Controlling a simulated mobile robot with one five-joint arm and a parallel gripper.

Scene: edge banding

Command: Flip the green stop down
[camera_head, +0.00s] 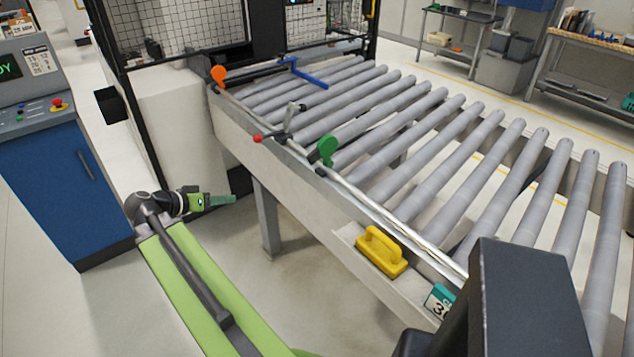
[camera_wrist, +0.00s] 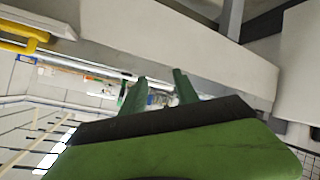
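The green stop (camera_head: 327,150) is a rounded green piece on the rail along the near side of the roller conveyor. It stands up above the rail. My gripper (camera_head: 222,199) is at the left of the head view, over the floor in front of the conveyor, well to the left of the green stop and apart from it. In the wrist view, the two green fingers of my gripper (camera_wrist: 160,78) stand apart with nothing between them. Small green shapes show beyond the fingers there, but I cannot tell whether one is the stop.
An orange stop (camera_head: 218,74) and a red-knobbed lever (camera_head: 258,138) sit along the same rail. A yellow handled block (camera_head: 381,251) lies on the ledge below. A blue control cabinet (camera_head: 60,190) stands left.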

